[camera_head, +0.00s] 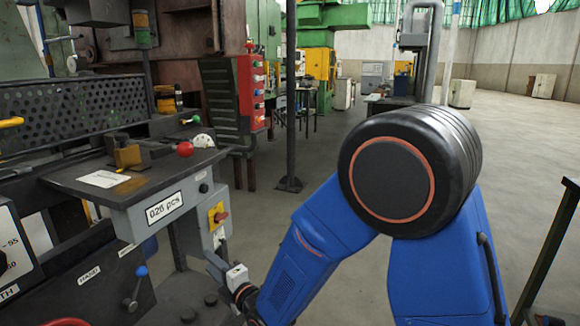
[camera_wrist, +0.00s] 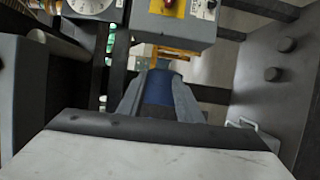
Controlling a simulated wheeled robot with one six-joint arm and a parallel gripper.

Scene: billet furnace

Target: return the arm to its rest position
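My gripper (camera_wrist: 158,70) is in the wrist view, with its two grey fingers apart. A blue part shows in the gap between them, above a dark part of the wrist; I cannot tell whether the fingers touch it. In the head view my blue arm bends down to the left from a large black joint. My gripper (camera_head: 215,262) is low there, close beside and below the grey control box (camera_head: 165,208) labelled "026 pcs". Its fingertips are hard to make out. The box's yellow plate with a red switch (camera_head: 217,216) is just above the gripper.
A machine table (camera_head: 75,178) with a red ball knob (camera_head: 184,149) and a blue-tipped lever (camera_head: 141,271) stands close on the left. A thin dark post (camera_head: 291,100) rises ahead. A dark frame (camera_head: 550,250) is at the right edge. Open floor (camera_head: 520,150) lies behind my arm.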

